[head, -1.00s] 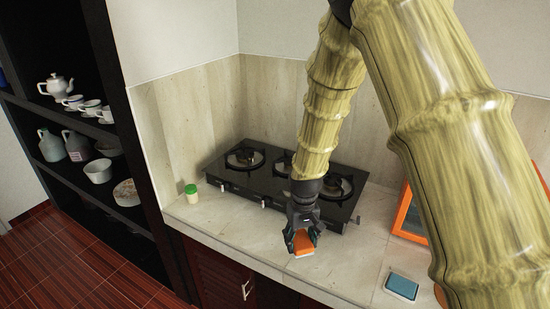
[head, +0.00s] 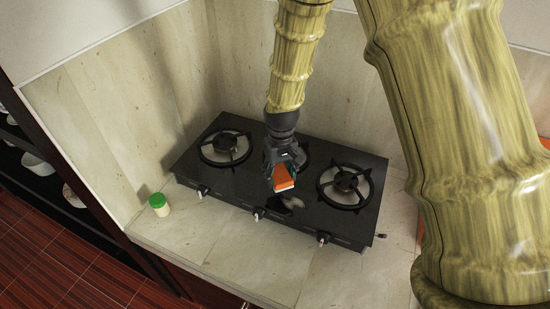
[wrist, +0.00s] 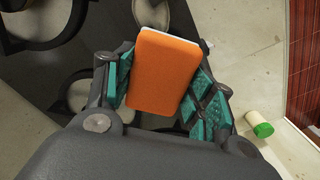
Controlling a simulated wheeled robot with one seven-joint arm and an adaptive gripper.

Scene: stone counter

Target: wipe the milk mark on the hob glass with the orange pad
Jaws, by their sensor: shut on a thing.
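The orange pad (head: 283,176) is held between the fingers of my gripper (head: 284,168), over the middle of the hob near its front. Its orange face and pale edge also show in the wrist view (wrist: 162,72), between the teal finger pads. The black hob glass (head: 232,186) lies below. A pale greyish smear (head: 297,203), which looks like the milk mark, is on the glass just right of and below the pad in the head view. A dark shadow lies beside it. The pad seems to be above the glass, apart from it. My gripper partly hides the middle burner.
Burners with raised black grates stand at the left (head: 225,148) and right (head: 345,186) of the hob. Knobs (head: 258,213) line its front edge. A green-lidded jar (head: 159,205) stands on the stone counter to the left. The front counter strip is mostly clear.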

